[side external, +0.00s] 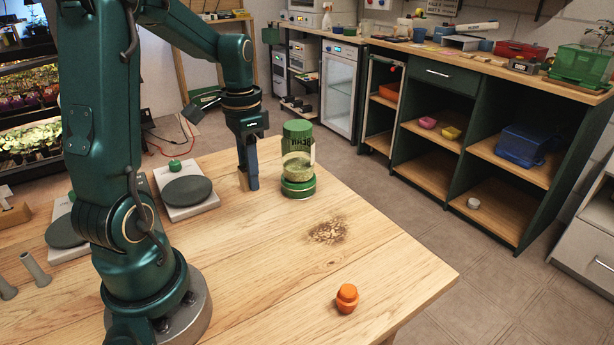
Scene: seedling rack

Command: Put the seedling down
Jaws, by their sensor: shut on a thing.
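My gripper (248,184) points straight down near the back edge of the wooden table, its dark fingertips low over the tabletop. It is shut on a small tan thing (242,181), mostly hidden by the fingers. I cannot make out leaves on it, so I cannot tell whether it is the seedling. I also cannot tell whether it touches the table. No other seedling shows plainly on the tabletop.
A clear jar with green lid and base (298,160) stands close right of my gripper. A flat scale (187,191) lies to its left. An orange knobbed object (346,298) stands near the front right edge. A brown speckled patch (327,230) marks otherwise clear wood (270,265).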

